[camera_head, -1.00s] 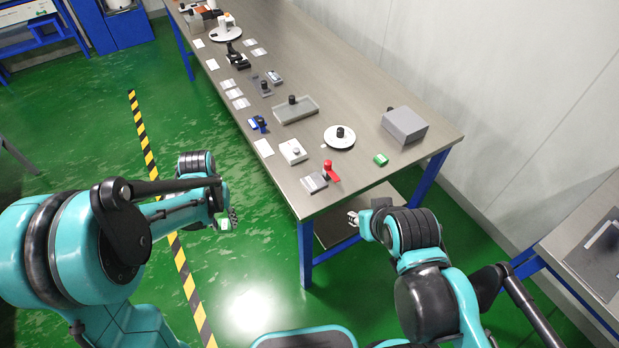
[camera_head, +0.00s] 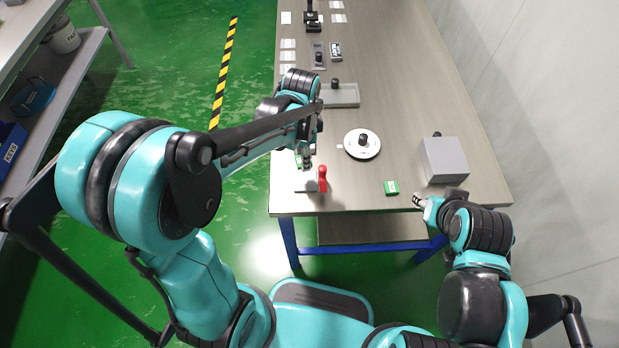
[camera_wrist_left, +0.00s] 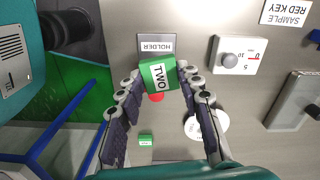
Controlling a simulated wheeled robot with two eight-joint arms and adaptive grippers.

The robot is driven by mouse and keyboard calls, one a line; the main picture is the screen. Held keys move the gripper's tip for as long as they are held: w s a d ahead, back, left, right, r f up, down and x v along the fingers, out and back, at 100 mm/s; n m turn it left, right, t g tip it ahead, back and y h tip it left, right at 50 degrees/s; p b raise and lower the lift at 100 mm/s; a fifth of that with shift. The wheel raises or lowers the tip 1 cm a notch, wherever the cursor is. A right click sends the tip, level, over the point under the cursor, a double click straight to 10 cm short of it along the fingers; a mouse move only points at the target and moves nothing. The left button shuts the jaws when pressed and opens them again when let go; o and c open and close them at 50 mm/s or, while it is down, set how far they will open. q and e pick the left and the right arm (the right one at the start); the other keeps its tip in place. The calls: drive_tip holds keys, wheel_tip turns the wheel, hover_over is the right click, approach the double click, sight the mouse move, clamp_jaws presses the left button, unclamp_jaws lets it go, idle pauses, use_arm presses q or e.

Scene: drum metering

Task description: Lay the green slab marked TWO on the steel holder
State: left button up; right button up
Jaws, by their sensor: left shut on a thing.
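My left gripper (camera_wrist_left: 158,88) is shut on the green slab marked TWO (camera_wrist_left: 158,74) in the left wrist view. The slab is held at its two sides, with its lettering facing the camera. The steel holder (camera_wrist_left: 168,45), lettered HOLDER, shows just beyond the slab, which seems to overlap its near edge; I cannot tell the height gap. In the head view my left gripper (camera_head: 304,162) is over the table's near left corner, above the holder (camera_head: 302,184). My right gripper (camera_head: 418,201) is by the table's near right edge; its jaws are too small to read.
A red handle (camera_head: 322,177) stands right beside the holder. A second green block (camera_head: 391,187), a white disc with a black knob (camera_head: 362,149) and a grey box (camera_head: 446,162) stand further right. A white dial block (camera_wrist_left: 239,56) is near the holder.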

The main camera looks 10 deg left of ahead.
use_arm(q)
drive_tip(key=shift+s+d+r+m, duration=0.15)
drive_tip(key=shift+r+m, duration=0.25)
drive_tip(key=shift+m, duration=0.7)
drive_tip(key=b, duration=0.3)
hover_over(305, 181)
wheel_tip(305, 181, down, 6)
drive_tip(key=shift+r, duration=0.15)
drive_tip(key=shift+f, duration=0.55)
wheel_tip(305, 181, down, 3)
drive_tip(key=shift+b, duration=0.6)
drive_tip(key=shift+r, duration=0.15)
